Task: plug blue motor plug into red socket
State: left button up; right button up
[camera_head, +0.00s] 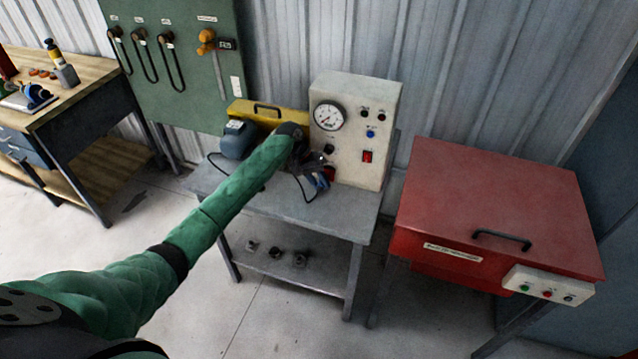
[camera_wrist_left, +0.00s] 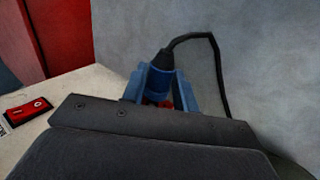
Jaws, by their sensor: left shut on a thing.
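My left gripper (camera_head: 318,176) reaches over the grey bench to the lower left of the beige test box. It is shut on the blue motor plug (camera_wrist_left: 158,82), which has a black cable leaving its back, in the left wrist view. The red socket (camera_head: 330,173) shows low on the box's front, right beside the gripper and partly covered. A bit of red also shows just past the plug in the left wrist view. The gripper body hides the plug's front, so I cannot tell whether it is in the socket. My right gripper is not in view.
The beige box (camera_head: 345,120) carries a gauge and a red rocker switch (camera_head: 367,156). A blue-grey motor (camera_head: 238,140) and a yellow case (camera_head: 265,112) stand behind my arm. A red cabinet (camera_head: 490,200) stands to the right. The bench's front right (camera_head: 345,215) is clear.

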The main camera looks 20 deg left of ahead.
pick_arm(q)
jog(key=shift+r+p, duration=0.1)
jog(key=shift+p, duration=0.35)
dwell(0.4)
dwell(0.6)
jog(key=shift+p, duration=0.75)
dwell(0.5)
jog(key=shift+w+b, duration=0.35)
jog(key=shift+w, duration=0.65)
dwell(0.7)
jog(key=o, duration=1)
jog(key=shift+o, duration=0.2)
